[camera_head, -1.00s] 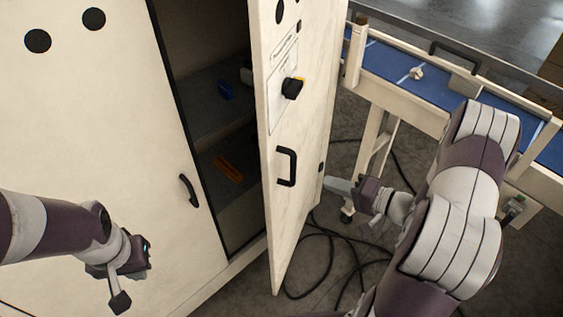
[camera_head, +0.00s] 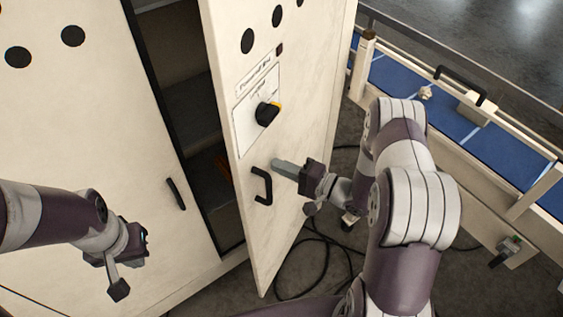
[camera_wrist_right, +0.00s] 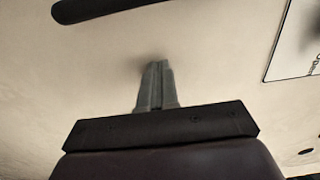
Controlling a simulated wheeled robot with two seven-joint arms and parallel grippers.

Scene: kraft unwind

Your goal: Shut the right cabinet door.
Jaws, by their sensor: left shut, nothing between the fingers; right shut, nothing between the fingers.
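The right cabinet door (camera_head: 285,110) is cream, with a black handle (camera_head: 262,186) and a black rotary knob (camera_head: 267,113). It stands partly open, leaving a dark gap to the cabinet interior. My right gripper (camera_head: 277,163) is shut and empty, with its fingertips at the door's outer face just right of the handle. In the right wrist view the shut fingers (camera_wrist_right: 155,68) point at the door surface (camera_wrist_right: 205,50), close to or touching it; I cannot tell which. My left gripper (camera_head: 119,290) is shut and empty, in front of the left cabinet door (camera_head: 90,140).
The left door appears closed, with its own black handle (camera_head: 176,194). A blue-topped conveyor (camera_head: 400,85) with a cream frame runs along the right. Black cables (camera_head: 318,262) lie on the floor below the door. Dark shelves (camera_head: 195,135) show inside the cabinet.

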